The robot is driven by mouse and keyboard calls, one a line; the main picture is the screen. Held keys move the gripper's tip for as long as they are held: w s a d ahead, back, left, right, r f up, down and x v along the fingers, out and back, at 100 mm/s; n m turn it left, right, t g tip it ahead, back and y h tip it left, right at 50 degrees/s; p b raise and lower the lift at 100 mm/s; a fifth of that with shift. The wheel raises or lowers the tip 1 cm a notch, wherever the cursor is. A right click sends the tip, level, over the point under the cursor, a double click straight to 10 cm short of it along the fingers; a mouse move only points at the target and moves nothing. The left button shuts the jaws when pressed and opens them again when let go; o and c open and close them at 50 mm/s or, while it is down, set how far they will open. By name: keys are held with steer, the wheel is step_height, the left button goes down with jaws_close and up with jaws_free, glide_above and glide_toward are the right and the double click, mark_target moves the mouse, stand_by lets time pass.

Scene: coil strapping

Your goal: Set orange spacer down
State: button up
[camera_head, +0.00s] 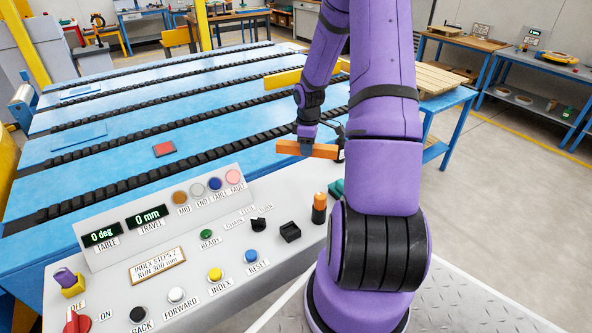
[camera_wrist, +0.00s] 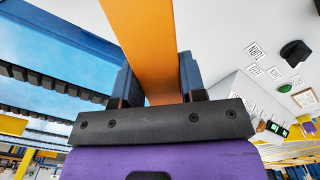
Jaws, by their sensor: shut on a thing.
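The orange spacer (camera_head: 322,151) is a long bar held crosswise at the end of my purple arm, near the right edge of the blue conveyor table (camera_head: 230,120). My gripper (camera_head: 305,143) is shut on it. In the wrist view the orange spacer (camera_wrist: 147,45) runs up out of the frame between the two blue fingers of my gripper (camera_wrist: 157,80). My arm hides part of the area right of the spacer. I cannot tell how high the spacer is above the surfaces below it.
A grey control panel (camera_head: 140,250) with buttons, switches and displays stands in front. Black chain strips (camera_head: 130,184) cross the blue table. A red block (camera_head: 164,148) lies on the table. A yellow bar (camera_head: 285,79) lies behind my gripper. Wooden slats (camera_head: 440,80) sit on a side table.

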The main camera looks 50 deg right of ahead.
glide_above(306, 177)
step_height(306, 177, down, 6)
steer(key=shift+w+d+r, duration=0.1)
steer(key=shift+f, duration=1.95)
steer(key=shift+f, duration=0.15)
steer(key=o, duration=1)
